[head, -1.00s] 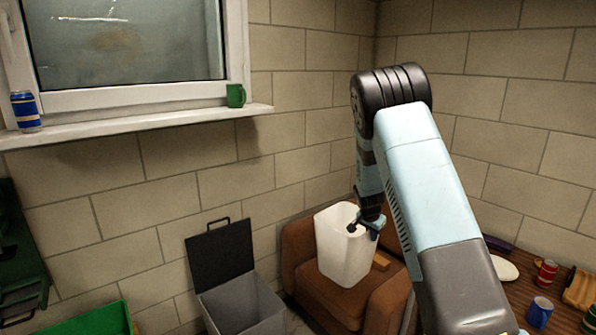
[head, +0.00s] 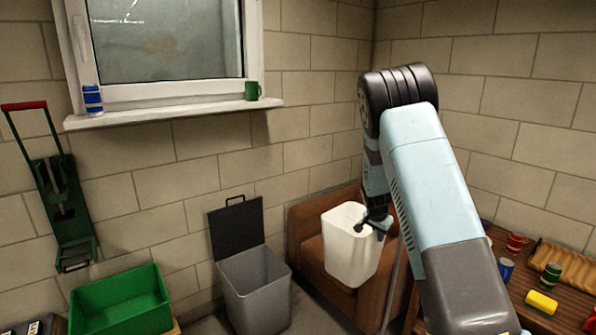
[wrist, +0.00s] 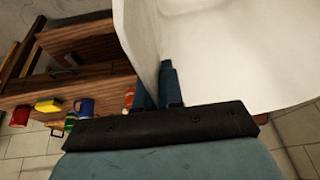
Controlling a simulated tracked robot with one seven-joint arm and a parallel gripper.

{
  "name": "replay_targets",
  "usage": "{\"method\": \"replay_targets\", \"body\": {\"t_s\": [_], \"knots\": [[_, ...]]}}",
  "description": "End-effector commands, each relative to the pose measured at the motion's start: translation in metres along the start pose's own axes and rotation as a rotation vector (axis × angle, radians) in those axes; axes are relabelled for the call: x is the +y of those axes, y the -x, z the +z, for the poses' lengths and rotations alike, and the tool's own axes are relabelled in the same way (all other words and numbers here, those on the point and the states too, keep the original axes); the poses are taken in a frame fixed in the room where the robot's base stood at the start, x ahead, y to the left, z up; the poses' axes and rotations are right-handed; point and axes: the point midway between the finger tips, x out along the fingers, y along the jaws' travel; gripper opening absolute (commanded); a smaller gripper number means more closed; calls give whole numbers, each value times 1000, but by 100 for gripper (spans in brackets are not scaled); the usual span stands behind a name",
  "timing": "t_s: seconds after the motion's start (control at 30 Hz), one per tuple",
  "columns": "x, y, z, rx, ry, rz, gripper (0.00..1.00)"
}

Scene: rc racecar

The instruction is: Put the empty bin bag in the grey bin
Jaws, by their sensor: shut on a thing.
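The empty bin bag (head: 349,252) is white, open at the top and stands out like a bucket. My gripper (head: 374,226) is shut on its right rim and holds it upright in front of the brown armchair. In the wrist view the bag (wrist: 220,50) fills the upper right, and my gripper's fingers (wrist: 168,85) pinch its edge. The grey bin (head: 255,296) stands on the floor to the left of and lower than the bag. Its dark lid (head: 236,226) is raised against the wall. The bin's bottom inside is not clear to see.
A brown armchair (head: 309,226) stands behind the bag. A green crate (head: 120,298) is left of the bin. A wooden table (head: 520,285) with cans and cups is at the right. A window sill (head: 175,114) bears a blue can and a green mug.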

Motion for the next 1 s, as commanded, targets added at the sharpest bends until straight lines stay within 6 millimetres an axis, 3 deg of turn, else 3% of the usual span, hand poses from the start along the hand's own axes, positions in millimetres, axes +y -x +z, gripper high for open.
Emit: {"method": "replay_targets", "body": {"t_s": [0.47,1.0], "knots": [[30,-20,14,-13,145,-60,0],[59,-42,93,-45,538,-222,0]]}}
